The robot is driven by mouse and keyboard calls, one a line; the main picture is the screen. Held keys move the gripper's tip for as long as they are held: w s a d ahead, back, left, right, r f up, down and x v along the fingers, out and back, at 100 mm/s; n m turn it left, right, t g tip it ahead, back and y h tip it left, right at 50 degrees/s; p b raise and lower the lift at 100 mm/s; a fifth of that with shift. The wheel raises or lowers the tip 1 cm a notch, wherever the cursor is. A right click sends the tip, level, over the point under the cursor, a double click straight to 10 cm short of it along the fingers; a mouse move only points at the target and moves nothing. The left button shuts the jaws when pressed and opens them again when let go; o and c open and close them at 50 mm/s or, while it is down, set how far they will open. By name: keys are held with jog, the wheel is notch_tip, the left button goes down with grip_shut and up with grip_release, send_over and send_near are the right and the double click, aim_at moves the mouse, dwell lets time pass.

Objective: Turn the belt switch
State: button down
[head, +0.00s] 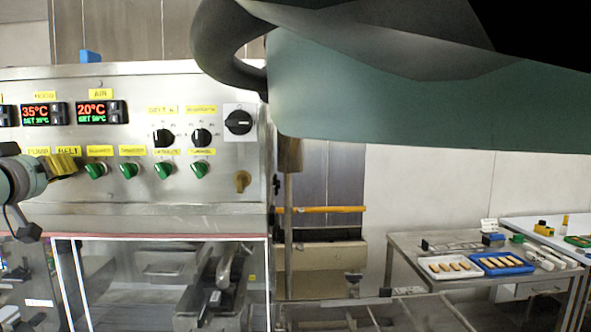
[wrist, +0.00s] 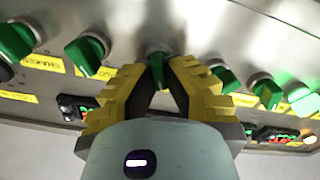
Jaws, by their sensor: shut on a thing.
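The control panel (head: 180,130) carries a row of green switches under yellow labels. My gripper (head: 72,164) is at the left of this row in the head view, its yellow fingers just below the yellow BELT label (head: 68,150). The fingers hide the switch there in the head view. In the wrist view my gripper (wrist: 157,72) is shut on a green switch knob (wrist: 157,64), one ridged yellow finger on either side. The knob's exact angle is hard to tell because the fingers cover part of it.
Other green switches (head: 96,170) stand close beside the fingers. A lit green one (wrist: 303,100) is at the right of the wrist view. Black dials (head: 164,137) and temperature displays (head: 44,114) sit higher on the panel. A table (head: 420,246) with trays stands at the right.

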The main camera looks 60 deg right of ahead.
jog(key=shift+f+n, duration=0.2)
jog(key=shift+n, duration=0.4)
jog(key=c, duration=1)
grip_release()
jog(key=shift+r, duration=0.1)
jog(key=v, duration=1.2)
